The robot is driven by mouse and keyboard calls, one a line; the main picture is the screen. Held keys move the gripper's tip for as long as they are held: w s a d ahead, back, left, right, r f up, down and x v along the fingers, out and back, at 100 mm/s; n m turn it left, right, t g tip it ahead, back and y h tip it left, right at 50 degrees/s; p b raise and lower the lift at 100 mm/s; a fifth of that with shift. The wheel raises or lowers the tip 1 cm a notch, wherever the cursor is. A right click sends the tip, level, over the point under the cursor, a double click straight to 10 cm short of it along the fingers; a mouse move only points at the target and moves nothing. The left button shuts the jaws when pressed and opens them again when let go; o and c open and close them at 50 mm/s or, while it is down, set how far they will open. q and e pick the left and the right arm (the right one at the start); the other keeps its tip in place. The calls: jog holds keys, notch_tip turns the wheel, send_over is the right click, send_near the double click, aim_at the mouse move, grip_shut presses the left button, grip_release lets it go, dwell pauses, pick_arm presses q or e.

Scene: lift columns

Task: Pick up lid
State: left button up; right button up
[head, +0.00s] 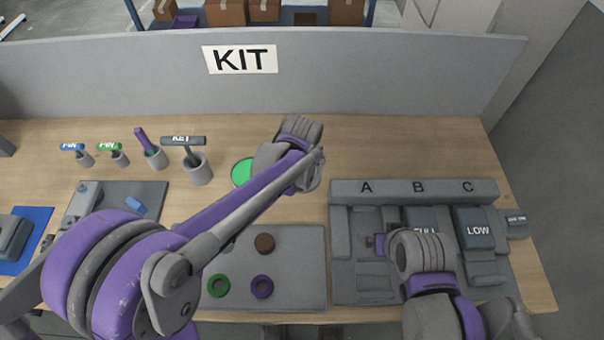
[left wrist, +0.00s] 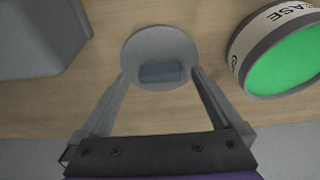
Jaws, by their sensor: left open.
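The lid (left wrist: 150,45) is a round grey disc with a dark raised bar handle, lying on the wooden table in the left wrist view. My left gripper (left wrist: 159,74) is open, its two fingertips at either side of the handle, over the lid's near part. I cannot tell whether they touch it. In the head view my left arm hides the lid, and the gripper's fingers are hidden too. A grease tin (left wrist: 285,55) with green contents stands right of the lid; its green top (head: 242,172) also shows in the head view.
Several tools in cups (head: 199,170) stand at the left. A grey mat (head: 300,285) with rings lies in front. A KIT panel (head: 380,75) closes the back.

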pick_arm(q)
jog(key=shift+w+f, duration=0.15)
jog(key=shift+f, duration=0.3)
jog(key=shift+c, duration=0.3)
